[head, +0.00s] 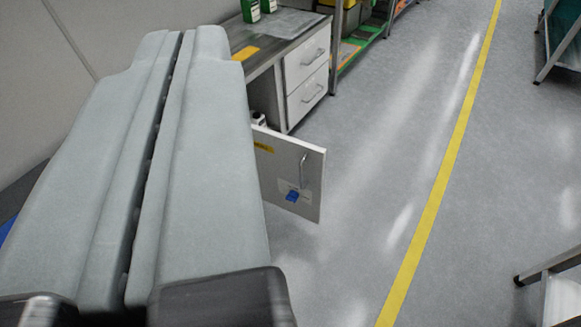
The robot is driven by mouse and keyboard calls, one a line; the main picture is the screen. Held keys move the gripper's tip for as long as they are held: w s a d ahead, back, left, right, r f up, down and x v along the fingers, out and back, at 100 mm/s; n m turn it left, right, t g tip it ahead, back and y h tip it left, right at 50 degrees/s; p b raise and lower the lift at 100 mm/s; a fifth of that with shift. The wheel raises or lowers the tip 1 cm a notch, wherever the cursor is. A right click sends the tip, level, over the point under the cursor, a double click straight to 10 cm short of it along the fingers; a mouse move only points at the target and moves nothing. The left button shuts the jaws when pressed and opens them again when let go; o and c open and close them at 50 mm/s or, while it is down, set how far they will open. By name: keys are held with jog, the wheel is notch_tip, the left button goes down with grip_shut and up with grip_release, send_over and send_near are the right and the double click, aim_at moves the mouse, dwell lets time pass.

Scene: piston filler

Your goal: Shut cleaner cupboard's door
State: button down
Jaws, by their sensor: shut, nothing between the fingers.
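The cleaner cupboard's door (292,177) is a white panel standing open, swung out from the bench into the aisle. It has a metal bar handle (303,171), a yellow label and a small blue part (292,196) low on its face. My gripper (155,50) fills the left of the view as two large grey fingers lying side by side. It is shut with nothing in it, and only a thin dark seam shows between the fingers. The fingers hide the door's left part and most of the cupboard. I cannot tell the gap between gripper and door.
A metal-topped bench (300,24) with two white drawers (306,73) stands beyond the door, with green bottles (250,10) on top. A green-framed rack (362,30) is behind it. The grey floor right of the door is clear, crossed by a yellow line (440,180). Metal-legged frames stand at the right edge.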

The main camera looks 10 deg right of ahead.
aim_at(316, 168)
jog(key=w+f+m+h, duration=0.1)
jog(key=w+f+m, duration=0.1)
jog(key=w+f, duration=0.8)
jog(key=w+f+m+h, duration=0.2)
jog(key=w+f, duration=0.4)
jog(key=w, duration=0.9)
jog(key=w+d+f+m+h, duration=0.1)
jog(key=w+f, duration=0.2)
jog(key=f, duration=0.3)
jog(key=w+f+m+g+h, duration=0.1)
jog(key=w+f, duration=0.1)
jog(key=f, duration=0.4)
jog(key=w+d+f+h, duration=0.1)
jog(key=w+f, duration=0.2)
jog(key=f, duration=0.3)
jog(key=s+d+f+m+g+h, duration=0.1)
jog(key=d+f+h, duration=0.15)
jog(key=f, duration=1.15)
jog(key=s+d+f+g+h, duration=0.1)
jog(key=f+h, duration=0.2)
jog(key=f, duration=1.2)
jog(key=x, duration=1.3)
jog(key=shift+w+d+r, duration=0.15)
jog(key=shift+w+d, duration=0.05)
jog(key=shift+w, duration=0.15)
